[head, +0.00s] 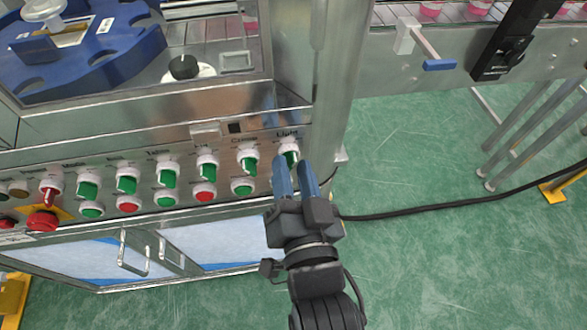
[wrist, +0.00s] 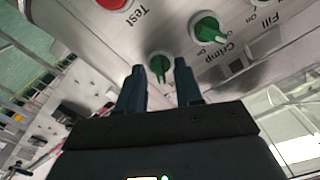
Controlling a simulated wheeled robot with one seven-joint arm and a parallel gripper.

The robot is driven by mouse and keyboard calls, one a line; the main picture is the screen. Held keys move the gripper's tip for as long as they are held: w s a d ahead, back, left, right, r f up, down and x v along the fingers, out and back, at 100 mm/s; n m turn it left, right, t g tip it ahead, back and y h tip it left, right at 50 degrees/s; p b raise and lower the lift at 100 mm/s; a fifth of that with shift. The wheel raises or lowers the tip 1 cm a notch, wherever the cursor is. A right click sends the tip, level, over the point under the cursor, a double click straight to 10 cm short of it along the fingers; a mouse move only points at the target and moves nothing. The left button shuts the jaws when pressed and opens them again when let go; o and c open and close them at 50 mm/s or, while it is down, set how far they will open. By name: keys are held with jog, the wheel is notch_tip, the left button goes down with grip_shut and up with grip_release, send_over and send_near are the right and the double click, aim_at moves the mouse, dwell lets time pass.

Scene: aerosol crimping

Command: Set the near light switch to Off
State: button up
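The light switch (head: 290,148) is a green rotary knob on a white collar at the right end of the panel's upper row, under a label reading "Light". My gripper (head: 291,161) is at this knob, its two blue fingers open with a gap between them. In the wrist view a green knob (wrist: 160,67) shows between the open fingertips (wrist: 159,64), its handle roughly upright in the picture. I cannot tell whether the fingers reach around it or stop just short. The fingers hide the knob's lower part in the head view.
Another green knob (head: 248,163) stands close left of the light switch, with a green button (head: 242,187) below it. More knobs and buttons run left to a red emergency button (head: 42,221). The floor right of the machine is mostly free, crossed by a black cable (head: 430,208).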

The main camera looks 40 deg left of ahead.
grip_shut()
dwell(0.3)
jog(key=shift+n, duration=0.3)
jog(key=n, duration=1.1)
jog(key=shift+p, duration=0.35)
jog(key=shift+n, duration=0.4)
grip_release()
